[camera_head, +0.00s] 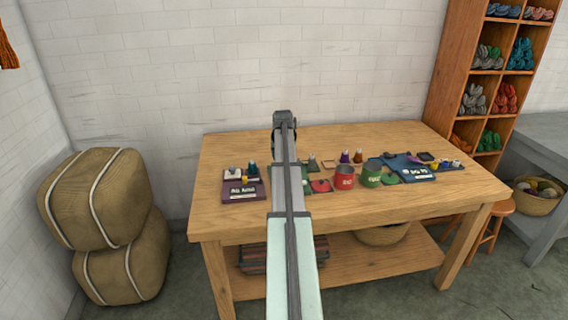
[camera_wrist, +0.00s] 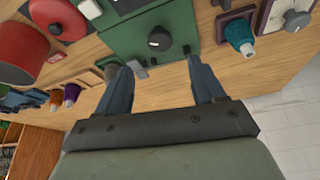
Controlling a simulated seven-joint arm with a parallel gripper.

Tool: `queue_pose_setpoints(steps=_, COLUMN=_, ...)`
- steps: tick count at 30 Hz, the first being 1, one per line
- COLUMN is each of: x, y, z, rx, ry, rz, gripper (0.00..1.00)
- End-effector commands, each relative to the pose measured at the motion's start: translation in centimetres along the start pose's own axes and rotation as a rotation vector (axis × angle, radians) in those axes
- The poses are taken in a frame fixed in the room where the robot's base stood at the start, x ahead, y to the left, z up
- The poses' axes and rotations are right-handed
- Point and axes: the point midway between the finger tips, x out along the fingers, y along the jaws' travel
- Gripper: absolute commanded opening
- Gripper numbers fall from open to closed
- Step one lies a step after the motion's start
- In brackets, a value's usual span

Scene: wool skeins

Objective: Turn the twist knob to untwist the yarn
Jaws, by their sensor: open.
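A round black knob with a light mark (camera_wrist: 160,40) sits on a green box (camera_wrist: 125,38) in the wrist view. In the head view my arm covers much of the green box, and the fingers cannot be made out. I see no yarn on the box.
A red pot (camera_head: 345,177) and a green pot (camera_head: 371,178) stand right of my arm on the wooden table (camera_head: 450,190). A teal cone (camera_wrist: 240,35) is close to the right finger. Orange (camera_wrist: 57,98) and purple (camera_wrist: 71,93) cones are left. The front table strip is clear.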

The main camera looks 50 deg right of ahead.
Motion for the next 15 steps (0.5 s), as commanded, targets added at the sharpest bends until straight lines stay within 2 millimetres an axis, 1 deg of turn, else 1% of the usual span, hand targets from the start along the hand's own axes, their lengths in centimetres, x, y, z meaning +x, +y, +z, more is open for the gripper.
queue_pose_setpoints(steps=1, x=-1.0, y=0.0, z=0.1, rx=0.000, ry=0.001, rz=0.000, gripper=0.68)
queue_pose_setpoints(steps=3, x=-2.1, y=0.0, z=0.0, rx=0.000, ry=0.002, rz=0.000, gripper=0.68)
queue_pose_setpoints(steps=6, x=-3.2, y=0.0, z=0.0, rx=0.000, ry=0.000, rz=0.000, gripper=0.68)
queue_pose_setpoints(steps=10, x=-4.3, y=0.0, z=0.0, rx=0.000, ry=0.001, rz=0.000, gripper=0.68)
queue_pose_setpoints(steps=15, x=-4.7, y=0.0, z=0.0, rx=0.000, ry=0.000, rz=0.000, gripper=0.68)
